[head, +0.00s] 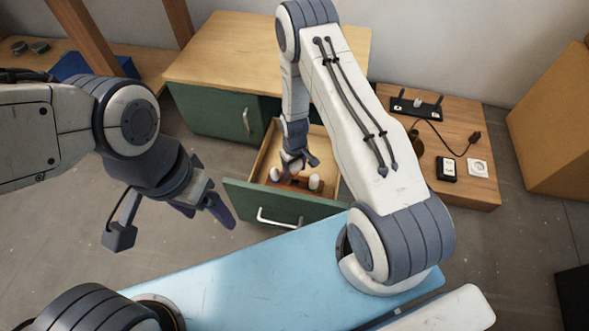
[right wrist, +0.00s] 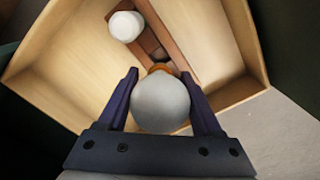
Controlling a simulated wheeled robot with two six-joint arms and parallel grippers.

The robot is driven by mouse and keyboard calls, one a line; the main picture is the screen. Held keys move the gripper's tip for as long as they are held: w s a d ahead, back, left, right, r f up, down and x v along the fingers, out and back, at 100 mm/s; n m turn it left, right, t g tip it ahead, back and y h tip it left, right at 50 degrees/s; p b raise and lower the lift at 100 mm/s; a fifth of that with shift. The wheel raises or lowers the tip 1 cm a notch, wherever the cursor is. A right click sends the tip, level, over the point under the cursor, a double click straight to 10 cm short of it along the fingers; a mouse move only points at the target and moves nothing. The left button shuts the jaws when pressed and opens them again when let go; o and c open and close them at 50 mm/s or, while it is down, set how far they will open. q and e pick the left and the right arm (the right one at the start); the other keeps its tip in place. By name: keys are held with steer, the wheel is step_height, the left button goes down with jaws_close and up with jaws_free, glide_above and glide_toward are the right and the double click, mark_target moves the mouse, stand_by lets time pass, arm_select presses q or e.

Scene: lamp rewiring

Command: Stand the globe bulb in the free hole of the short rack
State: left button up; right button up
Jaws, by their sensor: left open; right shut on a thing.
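The globe bulb (right wrist: 161,103) is a pale grey-white ball with an orange-brass base. In the right wrist view it sits between the two fingers of my right gripper (right wrist: 162,98), which is shut on it. Another white bulb (right wrist: 126,26) stands on the rack beyond. My left gripper (head: 207,210) is open and empty, in front of the drawer's left side.
A low wooden table (head: 455,120) at the right holds a black strip, a cord with a plug and a white socket. A cardboard-coloured box (head: 555,130) stands farther right.

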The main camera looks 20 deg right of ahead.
steer(key=shift+f+b, duration=1.9)
steer(key=shift+f, duration=0.1)
steer(key=shift+f+b, duration=0.7)
steer(key=shift+f, duration=0.55)
steer(key=shift+s+f, duration=0.1)
steer(key=shift+f, duration=0.25)
steer(key=o, duration=1.3)
step_height(320, 180, up, 11)
steer(key=p, duration=0.6)
steer(key=shift+r, duration=0.15)
